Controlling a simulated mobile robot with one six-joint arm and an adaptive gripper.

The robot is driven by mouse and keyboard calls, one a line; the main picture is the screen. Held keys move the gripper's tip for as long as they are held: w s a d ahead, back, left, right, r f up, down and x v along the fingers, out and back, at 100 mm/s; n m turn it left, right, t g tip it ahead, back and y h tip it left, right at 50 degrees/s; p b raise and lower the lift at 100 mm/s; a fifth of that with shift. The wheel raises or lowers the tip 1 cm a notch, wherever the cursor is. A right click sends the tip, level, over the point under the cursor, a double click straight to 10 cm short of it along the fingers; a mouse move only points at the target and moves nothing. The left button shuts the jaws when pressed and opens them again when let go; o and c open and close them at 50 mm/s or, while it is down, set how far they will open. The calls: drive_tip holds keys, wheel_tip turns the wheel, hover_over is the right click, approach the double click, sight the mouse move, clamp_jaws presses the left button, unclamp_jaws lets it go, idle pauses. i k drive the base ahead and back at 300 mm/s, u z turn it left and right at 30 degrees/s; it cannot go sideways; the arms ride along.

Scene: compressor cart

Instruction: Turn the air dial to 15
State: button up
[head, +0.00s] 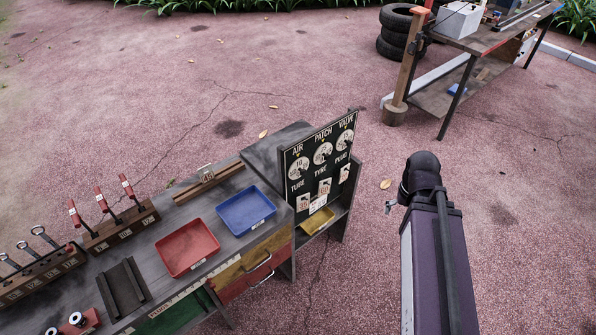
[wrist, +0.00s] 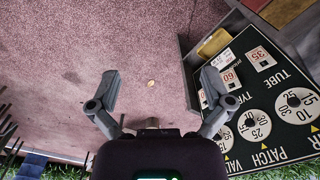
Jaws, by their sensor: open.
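The dark dial board (head: 318,165) stands upright at the right end of the workbench, with round white dials labelled AIR, PATCH and VALVE. The air dial (head: 300,168) is the leftmost. In the head view my arm is right of the board and mostly hides the gripper.
A red tray (head: 187,248) and a blue tray (head: 245,210) sit on the bench left of the board. A yellow tray (head: 318,221) lies on a shelf below it. A second table (head: 480,42) with tyres (head: 396,32) stands behind. Open ground lies around my arm.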

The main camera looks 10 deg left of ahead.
sight(299, 169)
drive_tip(key=z, duration=0.9)
drive_tip(key=k, duration=0.85)
drive_tip(key=u, duration=0.5)
drive_tip(key=i, duration=0.5)
drive_tip(key=z, duration=0.15)
